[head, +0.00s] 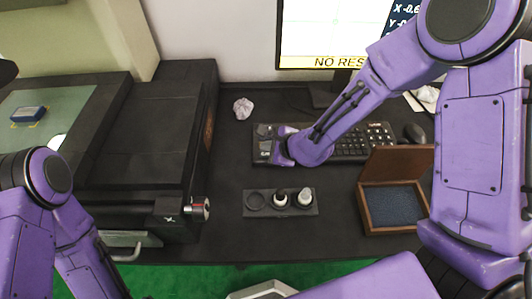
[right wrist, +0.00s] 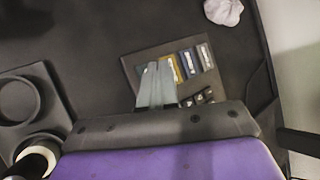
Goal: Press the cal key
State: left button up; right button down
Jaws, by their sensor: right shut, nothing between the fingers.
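The black keyboard (head: 348,150) lies on the dark desk below the monitor. In the right wrist view its left end (right wrist: 209,80) shows a row of large keys: a yellow key (right wrist: 177,68), a blue key (right wrist: 189,64) and a dark one with a pale label (right wrist: 204,57). The labels are too small to read, so I cannot tell which is the cal key. My right gripper (head: 274,150) is shut and empty over this end. Its fingertips (right wrist: 154,68) are just left of the yellow key and hide part of the keyboard. I cannot tell whether they touch it. My left gripper is out of view.
A holder (head: 250,212) with small bottles stands in front of the keyboard. An open wooden box (head: 395,228) is at right, a mouse (head: 414,133) behind it. Crumpled paper (head: 243,108) lies behind left. A large black machine (head: 150,150) fills the left side.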

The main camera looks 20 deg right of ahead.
jog(key=shift+f, duration=0.15)
dwell(0.7)
jog(key=shift+f, duration=0.3)
jog(key=shift+f, duration=0.35)
dwell(0.4)
jog(key=shift+r, duration=0.1)
jog(key=shift+r+p, duration=0.7)
jog(key=shift+p, duration=0.2)
notch_tip(320, 180, up, 5)
jog(key=p, duration=0.5)
jog(key=shift+r+p, duration=0.1)
jog(key=shift+p, duration=0.2)
dwell(1.1)
